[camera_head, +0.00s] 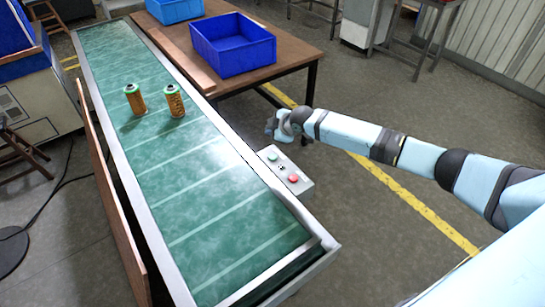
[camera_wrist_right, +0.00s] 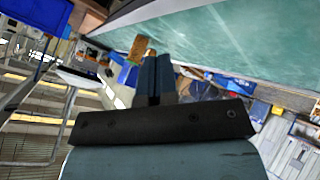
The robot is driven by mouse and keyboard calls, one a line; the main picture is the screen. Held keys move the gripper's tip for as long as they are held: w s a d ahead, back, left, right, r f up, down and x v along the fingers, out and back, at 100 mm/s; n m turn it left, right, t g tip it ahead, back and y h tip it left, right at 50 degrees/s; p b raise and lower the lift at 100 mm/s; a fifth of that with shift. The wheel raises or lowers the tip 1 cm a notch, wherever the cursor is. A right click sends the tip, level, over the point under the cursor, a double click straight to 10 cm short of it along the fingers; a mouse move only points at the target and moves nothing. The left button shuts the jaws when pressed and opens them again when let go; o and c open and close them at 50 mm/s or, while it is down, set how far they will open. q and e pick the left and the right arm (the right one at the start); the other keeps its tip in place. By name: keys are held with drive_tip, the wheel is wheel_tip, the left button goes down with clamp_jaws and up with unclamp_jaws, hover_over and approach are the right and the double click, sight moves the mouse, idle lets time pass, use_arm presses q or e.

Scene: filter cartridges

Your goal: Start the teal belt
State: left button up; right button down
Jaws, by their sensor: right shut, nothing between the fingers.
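The teal belt (camera_head: 200,165) is a long conveyor with pale cross stripes, running from the far left to the near middle. Two orange-brown filter cartridges, a left one (camera_head: 135,101) and a right one (camera_head: 174,102), stand upright on its far half. A grey control box (camera_head: 304,186) at the belt's right side has a green button (camera_head: 272,156), a small dark control in the middle and a red button (camera_head: 293,178). My right gripper (camera_head: 271,128) is above and beyond the box, apart from it. Its fingers are shut and empty in the wrist view (camera_wrist_right: 159,78). My left gripper is out of view.
A brown table (camera_head: 290,48) with a blue crate (camera_head: 234,62) and a second blue crate (camera_head: 175,10) stands behind the belt on the right. A wooden board (camera_head: 112,190) runs along the belt's left side. Floor right of the box is clear.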

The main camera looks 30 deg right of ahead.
drive_tip(key=shift+f, duration=0.1)
drive_tip(key=b, duration=0.7)
hover_over(272, 157)
wheel_tip(272, 157, down, 8)
drive_tip(key=shift+s+r, duration=0.1)
drive_tip(key=shift+r, duration=0.05)
drive_tip(key=shift+f, duration=0.45)
idle(0.6)
idle(0.6)
drive_tip(key=shift+f, duration=0.45)
